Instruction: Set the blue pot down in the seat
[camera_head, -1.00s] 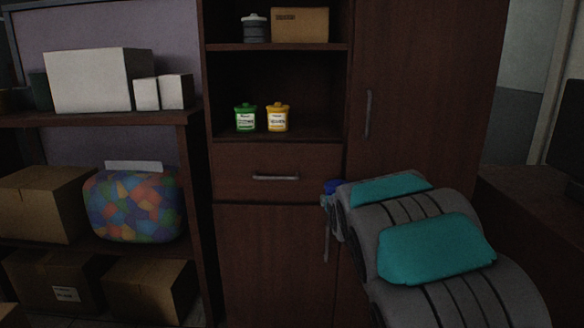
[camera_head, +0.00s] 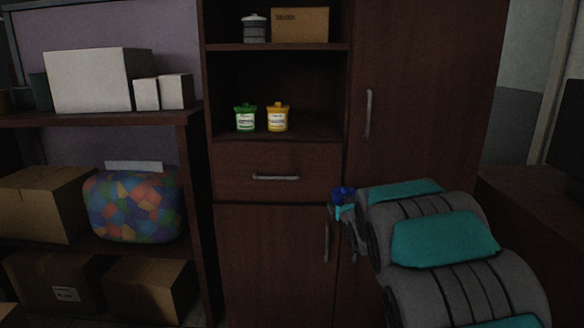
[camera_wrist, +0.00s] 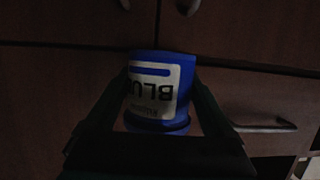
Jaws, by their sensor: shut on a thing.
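The blue pot (camera_wrist: 160,90) is between the two fingers of my gripper (camera_wrist: 160,112) in the wrist view. Its pale label, reading "BLU", shows upside down. In the head view my gripper (camera_head: 343,208) is shut on the blue pot (camera_head: 343,192) in front of the cabinet, below the level of the drawer handle. Only the pot's upper part shows there, and my arm hides some of the gripper. I cannot make out the seat in either view.
A green pot (camera_head: 245,118) and a yellow pot (camera_head: 277,118) stand on the cabinet's open shelf (camera_head: 315,131), with free room to their right. Below are a drawer (camera_head: 235,170) and closed doors. A rack (camera_head: 100,119) with boxes stands at the left.

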